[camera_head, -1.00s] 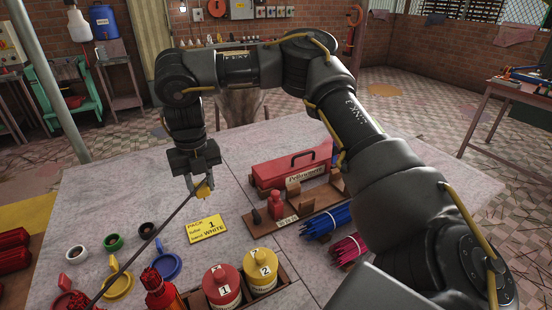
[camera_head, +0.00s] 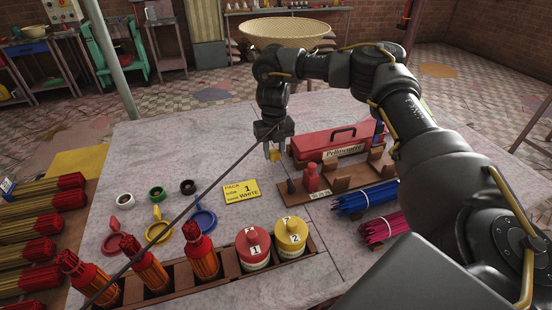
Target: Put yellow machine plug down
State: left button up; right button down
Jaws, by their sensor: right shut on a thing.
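My right gripper (camera_head: 274,154) is shut on a small yellow plug (camera_head: 275,156), just left of the red toolbox. It is behind and to the right of the yellow card, low over the table or near its surface; I cannot tell whether the plug touches it. A thin dark cable runs from the gripper area down to the lower left, across the view. The pale stone table (camera_head: 150,150) lies under it all. My left gripper is not in view.
The red toolbox (camera_head: 325,142) and a wooden holder (camera_head: 345,175) with a red bottle (camera_head: 312,178) stand close right. The yellow card (camera_head: 241,190) lies in front. A wooden rack (camera_head: 170,297) holds red and yellow canisters. The table's back left is clear.

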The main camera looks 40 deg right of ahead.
aim_at(276, 159)
jog(key=shift+d+f, duration=0.25)
jog(key=shift+f, duration=0.05)
jog(key=f+p, duration=0.1)
jog(key=f, duration=0.2)
jog(key=shift+w+d+f, duration=0.1)
jog(key=shift+d+f, duration=0.1)
jog(key=c, duration=1)
grip_release()
jog(key=shift+f, duration=0.1)
notch_tip(276, 159, up, 12)
jog(key=shift+r, duration=0.15)
